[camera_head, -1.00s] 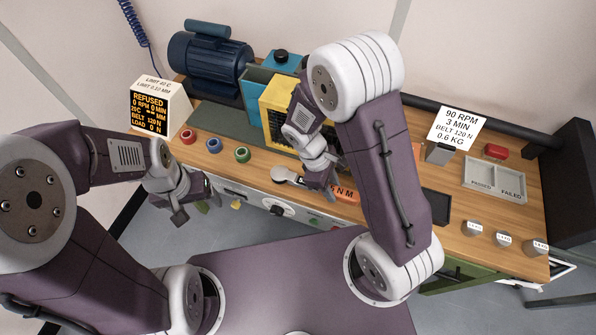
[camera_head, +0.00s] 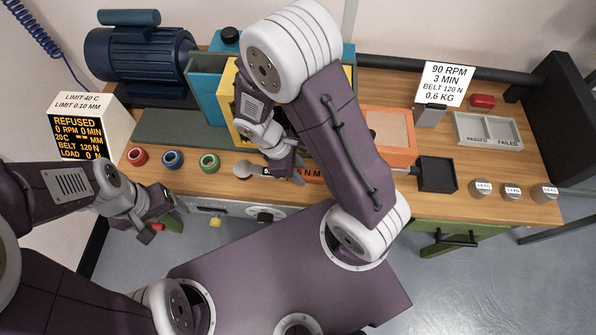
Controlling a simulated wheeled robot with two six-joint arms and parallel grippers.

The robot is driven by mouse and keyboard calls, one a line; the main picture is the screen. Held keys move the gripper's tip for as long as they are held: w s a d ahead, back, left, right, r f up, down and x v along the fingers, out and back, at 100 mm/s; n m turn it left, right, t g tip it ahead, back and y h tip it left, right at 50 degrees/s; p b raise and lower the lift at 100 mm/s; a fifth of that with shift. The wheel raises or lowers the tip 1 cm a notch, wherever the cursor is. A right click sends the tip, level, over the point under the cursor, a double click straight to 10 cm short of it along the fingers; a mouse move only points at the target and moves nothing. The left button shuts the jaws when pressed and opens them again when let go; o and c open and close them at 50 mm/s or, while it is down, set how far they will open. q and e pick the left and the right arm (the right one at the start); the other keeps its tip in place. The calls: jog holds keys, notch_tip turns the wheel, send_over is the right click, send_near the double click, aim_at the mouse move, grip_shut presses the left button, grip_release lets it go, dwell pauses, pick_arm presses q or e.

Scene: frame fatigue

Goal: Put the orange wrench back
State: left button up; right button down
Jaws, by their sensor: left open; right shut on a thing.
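The orange wrench (camera_head: 312,174) lies low over the front of the wooden bench, with "5 N M" partly readable on its handle. Its round grey head (camera_head: 243,170) is at its left end. My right gripper (camera_head: 287,172) is shut on the wrench between the head and the lettering. My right arm hides part of the handle, and I cannot tell whether the wrench touches the bench top. My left gripper (camera_head: 160,218) is open and empty, in front of the bench's left front edge.
Red, blue and green rings (camera_head: 209,163) lie left of the wrench. Behind stand a yellow frame (camera_head: 238,130) and a blue motor (camera_head: 140,60). A display (camera_head: 82,130) reads REFUSED. An orange tray (camera_head: 392,135), black box (camera_head: 437,174) and several weights (camera_head: 512,191) are at right.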

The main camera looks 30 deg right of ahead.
jog(key=shift+s+d+f, duration=0.1)
jog(key=shift+s, duration=0.2)
jog(key=c, duration=1.1)
grip_release()
jog(key=shift+s, duration=0.15)
jog(key=shift+o, duration=0.2)
jog(key=shift+w, duration=0.2)
jog(key=v, duration=0.9)
jog(key=shift+p, duration=0.35)
pick_arm(q)
jog(key=shift+s+d+r, duration=0.1)
jog(key=shift+s+r, duration=0.25)
jog(key=shift+r, duration=0.05)
